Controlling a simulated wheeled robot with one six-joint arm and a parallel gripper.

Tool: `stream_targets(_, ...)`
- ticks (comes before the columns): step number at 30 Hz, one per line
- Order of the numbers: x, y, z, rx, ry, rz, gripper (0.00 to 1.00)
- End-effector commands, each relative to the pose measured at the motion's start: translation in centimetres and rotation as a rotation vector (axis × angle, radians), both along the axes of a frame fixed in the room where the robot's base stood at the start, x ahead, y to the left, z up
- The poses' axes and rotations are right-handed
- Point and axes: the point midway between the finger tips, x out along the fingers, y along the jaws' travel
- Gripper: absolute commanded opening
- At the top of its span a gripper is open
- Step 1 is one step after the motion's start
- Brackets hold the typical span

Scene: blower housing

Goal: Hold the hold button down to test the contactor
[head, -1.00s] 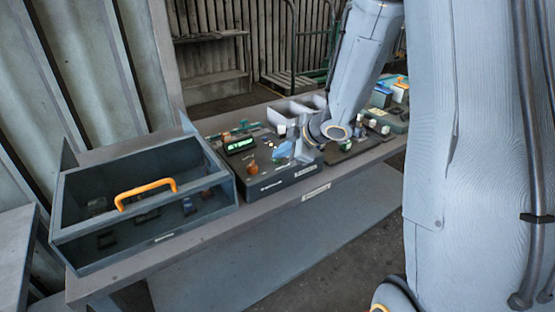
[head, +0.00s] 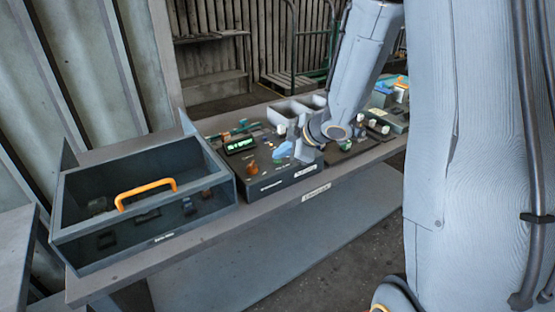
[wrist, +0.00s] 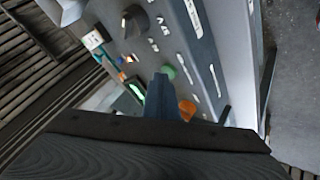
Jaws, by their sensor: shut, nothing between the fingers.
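The control box (head: 290,178) stands on the bench in the middle of the head view, with a lit green display (head: 240,145) and an orange knob (head: 252,168). In the wrist view my gripper (wrist: 160,80) is shut and empty, its dark blue fingers pointing at the panel. A round green button (wrist: 168,72) shows right beside the fingertips, partly hidden by them. The orange knob (wrist: 187,108) is to their right and the lit display (wrist: 137,90) to their left. I cannot read which control is the hold button, nor tell whether the fingertips touch the panel.
A dark open-looking case with an orange handle (head: 146,190) stands left of the control box. Pale bins (head: 292,110) are behind it. More equipment (head: 388,118) stands to the right on the bench. A black knob (wrist: 133,20) stands out from the panel.

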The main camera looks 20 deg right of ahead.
Motion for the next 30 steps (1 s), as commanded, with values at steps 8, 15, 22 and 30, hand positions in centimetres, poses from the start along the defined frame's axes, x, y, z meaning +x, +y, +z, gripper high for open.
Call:
stream_targets(8,-0.1,0.0,0.9,0.0,0.0,0.0,0.0)
stream_targets(15,0.0,0.0,1.7,0.0,0.0,0.0,0.0)
stream_targets(22,0.0,0.0,1.7,0.0,0.0,0.0,0.0)
stream_targets(30,-0.1,0.0,2.6,0.0,0.0,0.0,0.0)
